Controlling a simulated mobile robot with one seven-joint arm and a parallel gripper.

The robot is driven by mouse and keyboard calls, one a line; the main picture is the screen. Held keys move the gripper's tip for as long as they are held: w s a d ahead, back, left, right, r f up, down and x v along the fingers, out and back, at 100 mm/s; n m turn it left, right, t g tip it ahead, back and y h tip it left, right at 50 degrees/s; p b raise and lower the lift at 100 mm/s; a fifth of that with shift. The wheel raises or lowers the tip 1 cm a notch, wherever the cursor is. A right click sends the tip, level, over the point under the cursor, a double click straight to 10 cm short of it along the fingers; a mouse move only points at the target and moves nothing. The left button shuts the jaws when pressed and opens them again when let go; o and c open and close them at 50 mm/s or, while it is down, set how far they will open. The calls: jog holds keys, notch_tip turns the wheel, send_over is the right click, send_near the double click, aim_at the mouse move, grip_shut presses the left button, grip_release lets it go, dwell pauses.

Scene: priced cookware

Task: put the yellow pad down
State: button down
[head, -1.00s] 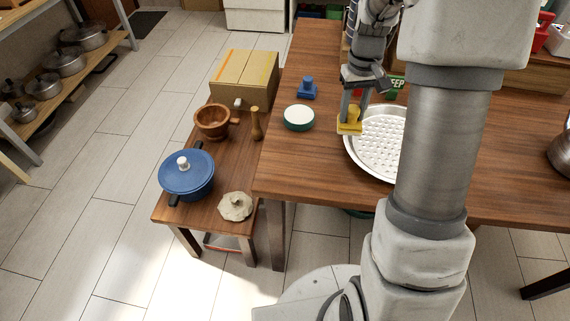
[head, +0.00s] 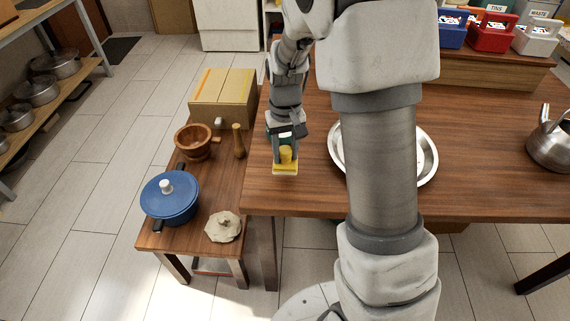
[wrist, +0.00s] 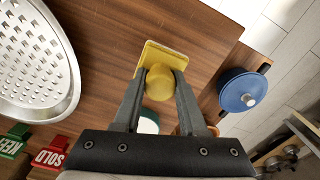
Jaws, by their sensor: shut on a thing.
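The yellow pad (head: 286,168) is a flat square plate with a round yellow knob. My gripper (head: 286,153) is shut on the knob, with the plate below the fingertips. In the wrist view the pad (wrist: 178,54) shows between and beyond the fingers (wrist: 160,85). It is over the wooden table (head: 310,195), close to its left edge. I cannot tell how large the gap under it is. A round white-topped, green-sided dish (wrist: 148,122) shows partly behind the fingers in the wrist view.
A perforated metal tray (head: 428,160) lies to the right, partly behind my arm. Green (wrist: 14,140) and red (wrist: 50,150) labelled blocks are beside it. The table front is clear.

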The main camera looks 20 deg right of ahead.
aim_at(285, 163)
jog(key=shift+f+b, duration=0.5)
jog(key=shift+f, duration=1.55)
jog(key=shift+f, duration=0.1)
jog(key=shift+c, duration=2.3)
grip_release()
